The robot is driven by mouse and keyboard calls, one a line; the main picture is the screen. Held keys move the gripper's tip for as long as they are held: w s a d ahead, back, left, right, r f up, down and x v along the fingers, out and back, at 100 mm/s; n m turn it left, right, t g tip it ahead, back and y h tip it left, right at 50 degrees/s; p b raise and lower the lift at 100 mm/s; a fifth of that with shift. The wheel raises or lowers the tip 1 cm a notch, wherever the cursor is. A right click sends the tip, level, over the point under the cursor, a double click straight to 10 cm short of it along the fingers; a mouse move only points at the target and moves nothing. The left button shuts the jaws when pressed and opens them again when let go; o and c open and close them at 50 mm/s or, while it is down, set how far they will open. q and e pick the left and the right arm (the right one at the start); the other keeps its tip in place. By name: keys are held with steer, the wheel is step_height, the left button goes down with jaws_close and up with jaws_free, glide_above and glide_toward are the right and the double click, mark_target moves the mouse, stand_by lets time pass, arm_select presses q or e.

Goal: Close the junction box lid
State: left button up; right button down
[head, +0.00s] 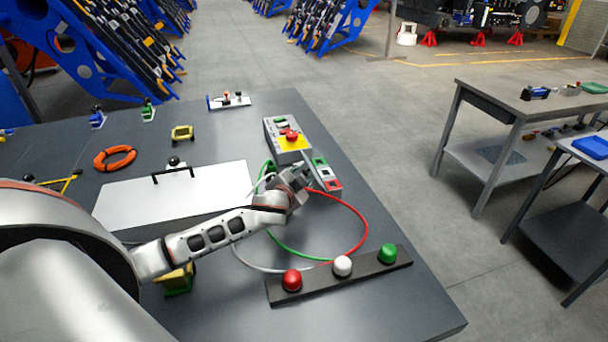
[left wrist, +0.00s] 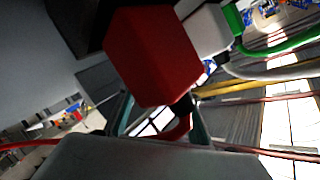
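A light grey panel with a black handle (head: 175,190), which looks like the junction box lid, lies nearly flat on the dark table; I cannot tell whether it is fully shut. My left gripper (head: 300,180) is to its right, beside a small strip with green, white and red connector blocks (head: 327,176). In the left wrist view, the red block (left wrist: 153,55) is close up, with a black plug and red cable (left wrist: 181,127) below it. My left gripper's fingers (left wrist: 160,118) stand apart around this plug and cable, apparently open. My right gripper is not in view.
A grey box with a red button on yellow (head: 291,137) stands behind the connector strip. A black bar with red, white and green knobs (head: 320,282) lies in front, cables looping towards it. An orange coil (head: 115,158) lies left. Other tables stand right.

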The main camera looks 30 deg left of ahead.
arm_select(q)
jaws_close()
